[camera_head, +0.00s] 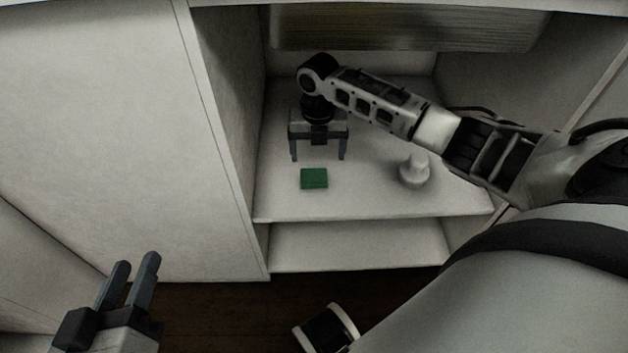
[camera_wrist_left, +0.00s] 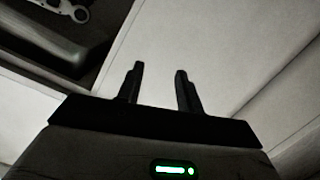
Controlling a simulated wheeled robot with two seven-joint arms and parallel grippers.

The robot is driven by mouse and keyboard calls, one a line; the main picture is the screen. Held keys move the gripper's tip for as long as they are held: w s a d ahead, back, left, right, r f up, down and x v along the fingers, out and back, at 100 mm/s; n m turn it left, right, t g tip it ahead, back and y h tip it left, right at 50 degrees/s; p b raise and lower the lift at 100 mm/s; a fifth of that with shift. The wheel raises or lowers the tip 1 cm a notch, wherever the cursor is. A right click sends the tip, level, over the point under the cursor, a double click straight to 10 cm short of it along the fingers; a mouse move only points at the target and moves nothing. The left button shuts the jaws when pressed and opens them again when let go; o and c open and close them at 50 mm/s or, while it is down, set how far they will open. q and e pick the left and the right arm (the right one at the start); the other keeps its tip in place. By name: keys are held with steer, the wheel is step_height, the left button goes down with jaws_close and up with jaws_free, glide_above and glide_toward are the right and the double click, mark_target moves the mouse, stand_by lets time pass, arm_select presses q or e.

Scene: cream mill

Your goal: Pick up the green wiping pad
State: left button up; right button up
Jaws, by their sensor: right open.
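The green wiping pad (camera_head: 314,179) lies flat on the white shelf (camera_head: 365,203) inside the open cabinet, towards the front left of the shelf. My right gripper (camera_head: 318,157) points down above and behind the pad, fingers spread and empty, apart from it. My left gripper (camera_head: 133,268) is at the lower left, outside the cabinet, away from the pad. Its two fingers stand apart with nothing between them, and they also show in the left wrist view (camera_wrist_left: 158,88).
A white knob-shaped object (camera_head: 414,170) stands on the shelf to the right of the pad, below my right forearm. The cabinet's left wall (camera_head: 232,110) is close to the left of my right gripper. A lower shelf (camera_head: 350,246) is below. A ribbed panel (camera_head: 405,28) hangs above.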

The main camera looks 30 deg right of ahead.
mark_target(314, 171)
steer(key=f+b, duration=0.2)
steer(key=f, duration=0.1)
steer(key=f+b, duration=0.1)
steer(key=f, duration=0.1)
steer(key=shift+w+a, duration=0.3)
steer(key=shift+w, duration=0.05)
steer(key=shift+f, duration=0.45)
arm_select(q)
steer(key=shift+d+r+n+t+h, duration=0.4)
steer(key=shift+r+n+t+h, duration=0.1)
steer(key=shift+r+h, duration=0.15)
arm_select(e)
steer(key=c, duration=1.1)
